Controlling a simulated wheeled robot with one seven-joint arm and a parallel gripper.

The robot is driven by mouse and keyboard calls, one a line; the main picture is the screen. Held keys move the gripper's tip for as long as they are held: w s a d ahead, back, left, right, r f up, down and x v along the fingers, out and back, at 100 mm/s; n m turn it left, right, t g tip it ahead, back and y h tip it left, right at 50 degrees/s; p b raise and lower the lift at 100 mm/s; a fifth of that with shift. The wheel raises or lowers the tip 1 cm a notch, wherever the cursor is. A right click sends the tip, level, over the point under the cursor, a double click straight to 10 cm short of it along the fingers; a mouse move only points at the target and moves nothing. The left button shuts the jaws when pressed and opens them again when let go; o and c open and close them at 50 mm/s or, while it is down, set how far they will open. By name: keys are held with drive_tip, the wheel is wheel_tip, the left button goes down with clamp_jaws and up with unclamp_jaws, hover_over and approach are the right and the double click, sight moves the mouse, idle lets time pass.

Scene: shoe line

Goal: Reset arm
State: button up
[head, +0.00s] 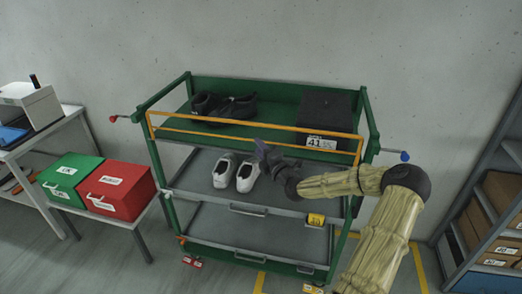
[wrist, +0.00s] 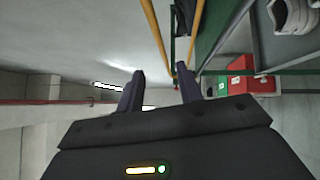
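My gripper (head: 262,152) is in front of the green shelf cart, near the yellow rail and above the white shoes in the head view. In the wrist view its two fingers (wrist: 160,92) stand apart with nothing between them. My arm reaches in from the lower right. A pair of white shoes (head: 247,174) sits on the cart's middle shelf, just left of my gripper. A pair of black shoes (head: 238,107) and a black box (head: 326,108) labelled 41 are on the top shelf.
The cart's yellow rail (head: 215,119) runs across its front. A green box (head: 70,172) and a red box (head: 123,192) stand on a low table at left. A desk (head: 45,135) is farther left. A rack (head: 490,215) with brown boxes stands at right.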

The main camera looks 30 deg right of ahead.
drive_tip(key=s+a+f+n+g+y, duration=0.1)
drive_tip(key=a+n+g+y, duration=0.25)
drive_tip(key=a+n, duration=0.45)
drive_tip(key=s+a+f+n+g+y, duration=0.1)
drive_tip(key=s+a+n+g+y, duration=0.1)
drive_tip(key=a+n+y, duration=0.6)
drive_tip(key=s+a+f+n+g+h, duration=0.1)
drive_tip(key=s+a+f+n+g, duration=0.1)
drive_tip(key=s+a+n+g, duration=0.3)
drive_tip(key=s+a+f+n+g, duration=0.1)
drive_tip(key=s+a+n+g, duration=0.2)
drive_tip(key=a, duration=0.4)
drive_tip(key=s+a+f+n+g+h, duration=0.25)
drive_tip(key=s+n+g+h, duration=0.25)
drive_tip(key=s+n, duration=0.8)
drive_tip(key=s+d+r+n+t+h, duration=0.1)
drive_tip(key=s+d+r+n+h, duration=0.4)
drive_tip(key=n, duration=1)
drive_tip(key=shift+s+d+r+t+h, duration=0.15)
drive_tip(key=shift+s+d+t+h, duration=0.2)
drive_tip(key=shift+s+d+h, duration=0.4)
